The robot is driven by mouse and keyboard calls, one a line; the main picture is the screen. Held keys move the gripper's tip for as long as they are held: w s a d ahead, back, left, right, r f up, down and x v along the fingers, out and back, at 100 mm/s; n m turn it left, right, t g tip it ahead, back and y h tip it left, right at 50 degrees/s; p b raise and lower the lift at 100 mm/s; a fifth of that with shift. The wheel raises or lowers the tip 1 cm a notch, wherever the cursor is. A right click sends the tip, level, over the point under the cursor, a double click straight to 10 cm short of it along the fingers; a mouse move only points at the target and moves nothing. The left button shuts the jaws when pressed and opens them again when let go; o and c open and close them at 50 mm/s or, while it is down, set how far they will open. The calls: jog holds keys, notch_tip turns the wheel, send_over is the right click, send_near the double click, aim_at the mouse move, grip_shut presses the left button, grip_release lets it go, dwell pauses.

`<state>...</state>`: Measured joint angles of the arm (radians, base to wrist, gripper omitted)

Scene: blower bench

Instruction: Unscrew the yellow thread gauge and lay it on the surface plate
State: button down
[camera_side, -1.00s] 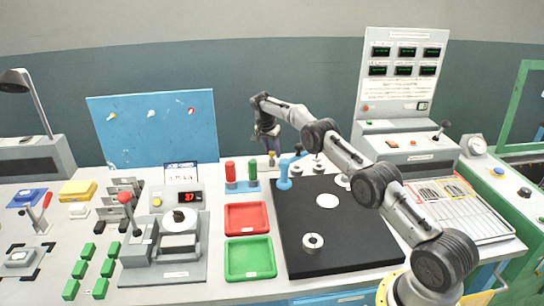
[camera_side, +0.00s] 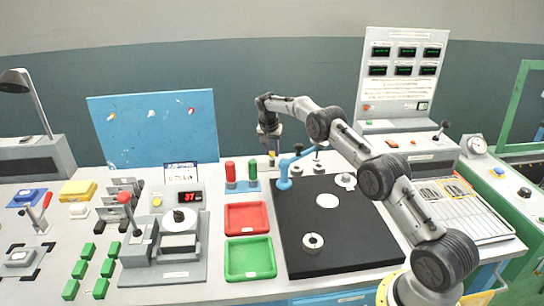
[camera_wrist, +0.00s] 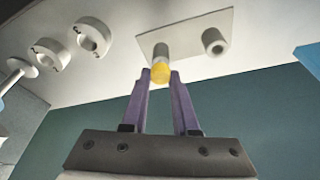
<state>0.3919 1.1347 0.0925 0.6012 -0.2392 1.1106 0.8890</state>
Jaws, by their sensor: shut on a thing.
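My gripper (camera_wrist: 160,76) has two purple fingers, and their tips are closed on the yellow thread gauge (camera_wrist: 161,72) in the wrist view. The gauge's other end meets a grey cylinder on a pale plate (camera_wrist: 203,32); I cannot tell how deep it sits in it. In the side view my gripper (camera_side: 271,148) is behind the black surface plate (camera_side: 365,235), near the back of the bench. The gauge is very small there and mostly hidden by the fingers. The surface plate carries a white disc (camera_side: 327,201) and a grey ring (camera_side: 313,241).
A blue stand (camera_side: 285,178) is at the surface plate's back left corner. Red (camera_side: 246,217) and green (camera_side: 249,258) trays lie left of it. A hollow cylinder (camera_wrist: 215,41) stands beside the gauge's holder. The plate's front and right have bare room.

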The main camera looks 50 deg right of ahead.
jog(key=n+t, duration=0.1)
jog(key=n, duration=0.3)
jog(key=shift+s+f+y, duration=0.1)
jog(key=shift+s+y, duration=0.05)
jog(key=shift+y, duration=0.25)
jog(key=n+t+y, duration=0.1)
jog(key=n, duration=0.4)
jog(key=shift+d, duration=0.1)
jog(key=n+y, duration=0.1)
jog(key=n, duration=0.3)
jog(key=shift+n, duration=0.3)
jog(key=n+y, duration=0.1)
jog(key=n, duration=0.3)
jog(key=shift+d+n+y, duration=0.1)
jog(key=shift+n+y, duration=0.3)
jog(key=c, duration=1)
grip_release()
jog(key=shift+o, duration=0.2)
